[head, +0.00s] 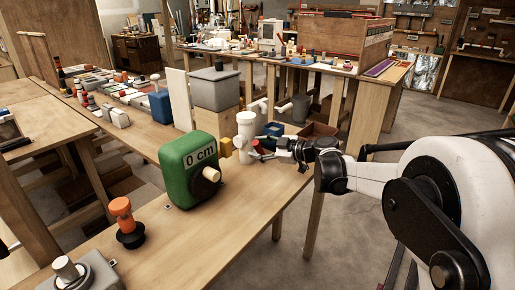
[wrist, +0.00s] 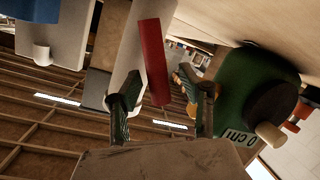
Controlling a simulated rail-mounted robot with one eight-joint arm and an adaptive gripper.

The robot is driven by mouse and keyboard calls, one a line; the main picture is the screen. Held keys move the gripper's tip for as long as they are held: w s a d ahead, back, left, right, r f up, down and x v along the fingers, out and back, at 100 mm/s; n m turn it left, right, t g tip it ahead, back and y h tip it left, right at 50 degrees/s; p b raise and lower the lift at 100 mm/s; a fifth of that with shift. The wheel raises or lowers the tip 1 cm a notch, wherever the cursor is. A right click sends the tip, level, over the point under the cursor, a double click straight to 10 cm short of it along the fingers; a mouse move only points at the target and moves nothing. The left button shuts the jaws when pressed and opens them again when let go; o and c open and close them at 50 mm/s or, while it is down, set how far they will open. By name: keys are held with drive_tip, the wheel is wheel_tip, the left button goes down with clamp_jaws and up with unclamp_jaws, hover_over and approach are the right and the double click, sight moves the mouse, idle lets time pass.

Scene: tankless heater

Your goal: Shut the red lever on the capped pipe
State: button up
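A white capped pipe (head: 246,128) stands upright on the workbench, just right of the green box with the "0 cm" label (head: 188,168). In the wrist view, the red lever (wrist: 153,58) lies alongside the white pipe (wrist: 130,45). My gripper (head: 258,150) is close beside the pipe at bench height. The wrist view shows my gripper (wrist: 165,100) open. The lever's near end appears between the two fingers in the picture, nearer the left finger. I cannot tell whether either finger touches it.
The green box (wrist: 250,90) is close to the right finger in the wrist view. A grey container on a wooden block (head: 214,88) stands behind. The front of the bench (head: 200,240) is mostly clear.

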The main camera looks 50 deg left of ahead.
drive_tip(key=v, duration=1.1)
drive_tip(key=shift+d, duration=0.25)
drive_tip(key=shift+w, duration=0.15)
drive_tip(key=d+r+m+t+h+p, duration=0.15)
drive_tip(key=d+r+m, duration=0.25)
drive_tip(key=d, duration=0.8)
drive_tip(key=d+r+m+t+h+p, duration=0.1)
drive_tip(key=d+r+m+t+h, duration=0.3)
drive_tip(key=d, duration=0.7)
drive_tip(key=d+r+m+t+h+p, duration=0.1)
drive_tip(key=d+r+m+t, duration=0.3)
drive_tip(key=d, duration=0.8)
drive_tip(key=s+d+f+m+h+p, duration=0.1)
drive_tip(key=s+d+m, duration=0.4)
drive_tip(key=d, duration=0.5)
drive_tip(key=s+d+f+m+t+h+p, duration=0.1)
drive_tip(key=s+d+f+m+h, duration=0.1)
drive_tip(key=s+d+m+h, duration=0.2)
drive_tip(key=s+d+f+m+h+p, duration=0.1)
drive_tip(key=s+d+m, duration=0.5)
drive_tip(key=d, duration=1.2)
drive_tip(key=s+f+h, duration=0.1)
drive_tip(key=s+h, duration=0.1)
drive_tip(key=s, duration=0.1)
drive_tip(key=shift+d+f, duration=0.15)
drive_tip(key=shift+d, duration=0.05)
drive_tip(key=shift+s+a, duration=0.1)
